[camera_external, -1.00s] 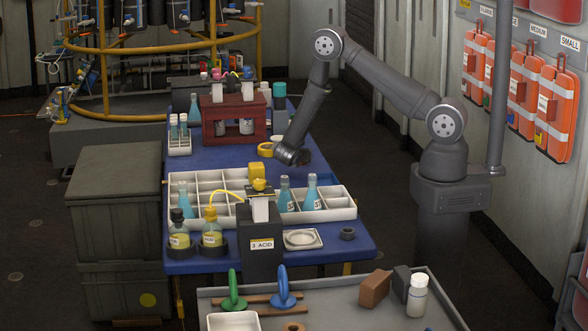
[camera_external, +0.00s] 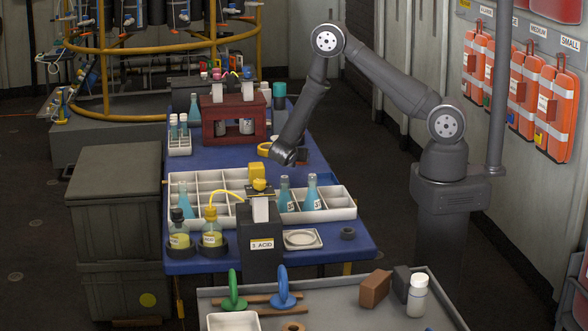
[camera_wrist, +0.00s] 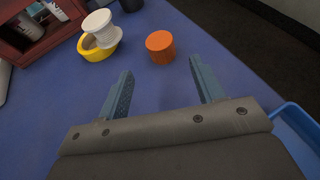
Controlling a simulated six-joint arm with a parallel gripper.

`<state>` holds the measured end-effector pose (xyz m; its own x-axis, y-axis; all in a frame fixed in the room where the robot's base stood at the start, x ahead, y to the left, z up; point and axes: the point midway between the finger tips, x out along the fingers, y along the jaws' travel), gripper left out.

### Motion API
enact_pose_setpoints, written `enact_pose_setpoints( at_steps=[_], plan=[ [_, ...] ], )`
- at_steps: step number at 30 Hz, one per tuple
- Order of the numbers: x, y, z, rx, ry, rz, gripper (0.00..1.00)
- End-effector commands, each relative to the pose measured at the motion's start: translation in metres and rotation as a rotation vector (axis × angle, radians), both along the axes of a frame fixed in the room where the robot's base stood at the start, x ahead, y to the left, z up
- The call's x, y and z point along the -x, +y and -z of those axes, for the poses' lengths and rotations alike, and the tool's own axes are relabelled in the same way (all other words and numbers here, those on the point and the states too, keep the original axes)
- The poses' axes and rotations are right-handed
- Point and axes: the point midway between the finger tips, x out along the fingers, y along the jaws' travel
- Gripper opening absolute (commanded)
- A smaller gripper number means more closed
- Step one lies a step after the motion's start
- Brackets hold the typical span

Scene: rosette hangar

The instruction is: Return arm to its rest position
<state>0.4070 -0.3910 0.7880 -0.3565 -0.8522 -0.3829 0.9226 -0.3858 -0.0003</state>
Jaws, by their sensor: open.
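My gripper (camera_wrist: 162,92) is open in the wrist view, its two blue-grey fingers apart with nothing between them. Bare blue table top (camera_wrist: 160,120) lies below the fingers. An orange cylinder (camera_wrist: 160,46) stands a little beyond the fingertips, apart from them. In the external view my arm is raised and bent, with its wrist hanging over the blue table (camera_external: 215,157); the fingers are hidden there behind the wrist.
A yellow ring (camera_wrist: 97,50) with a white spool (camera_wrist: 101,30) lies beyond the gripper. A dark red rack (camera_external: 221,120) stands left of the wrist. A white divided tray (camera_external: 338,212) with blue flasks is nearer the camera. Orange packs (camera_external: 555,113) hang on the right wall.

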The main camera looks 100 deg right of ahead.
Motion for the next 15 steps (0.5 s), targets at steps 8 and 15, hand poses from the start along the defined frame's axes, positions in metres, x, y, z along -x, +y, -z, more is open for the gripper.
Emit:
enact_pose_setpoints(
  at_steps=[8, 15],
  plan=[
    [0.019, -0.043, 0.020, -0.001, 0.001, 0.004, 0.61],
    [0.036, -0.084, 0.038, -0.001, 0.000, 0.004, 0.61]
  ],
)
